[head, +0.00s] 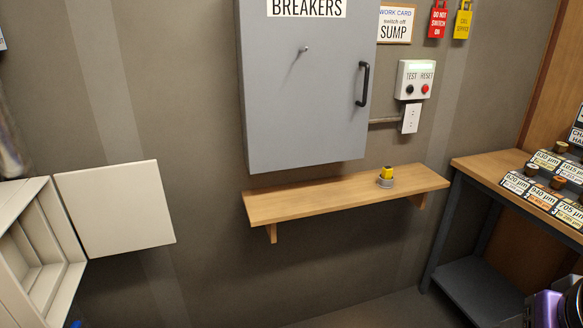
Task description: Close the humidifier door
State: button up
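A cream-coloured cabinet (41,191), which seems to be the humidifier, is cut off by the left edge of the head view. Its front is open and shows pale inner walls. Its flat cream door (116,208) stands open, swung out to the right of the cabinet with its left edge at the cabinet's frame. I see no handle on the side of the door facing me. My gripper is not in view; a purple and black part at the bottom right corner may be my arm, but I cannot tell.
A grey breaker box (303,95) hangs on the wall above a wooden shelf (320,199) holding a small yellow and grey item (386,178). A test/reset box (415,80) is beside it. A workbench (480,166) with labelled blocks stands at right. Floor below the shelf looks clear.

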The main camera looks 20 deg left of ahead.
aim_at(120, 209)
jog(key=k+u, duration=0.2)
jog(key=u, duration=2.9)
jog(key=l+z, duration=0.25)
jog(key=l, duration=0.15)
jog(key=k+j, duration=0.1)
jog(key=j, duration=0.4)
jog(key=i+l+z, duration=0.3)
jog(key=i+l, duration=0.45)
jog(key=i+j+u, duration=0.1)
jog(key=j, duration=0.15)
